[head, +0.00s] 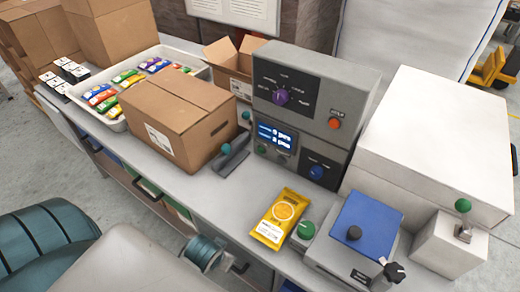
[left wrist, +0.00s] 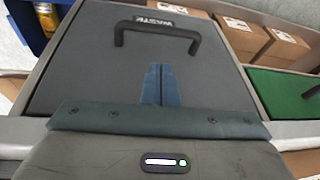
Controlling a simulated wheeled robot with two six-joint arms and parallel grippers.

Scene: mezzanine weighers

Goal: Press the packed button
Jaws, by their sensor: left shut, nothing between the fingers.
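The grey control panel (head: 310,100) stands on the bench in the head view. It has a purple knob (head: 281,96), an orange button (head: 334,123), a lit blue display (head: 275,137) and a blue knob (head: 317,172). A round green button (head: 306,230) sits on the bench between the yellow packet (head: 280,218) and the blue-topped scale (head: 363,226). I cannot read which control is marked packed. My left gripper (left wrist: 158,70) is shut and empty in the left wrist view, in front of a grey panel (left wrist: 80,65) with a black handle. My right gripper is not in view.
A brown carton (head: 178,112) and a white tray (head: 190,60) of colourful packets stand left of the panel. A large white box (head: 430,130) and a small box with a green-knobbed lever (head: 463,206) stand to the right.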

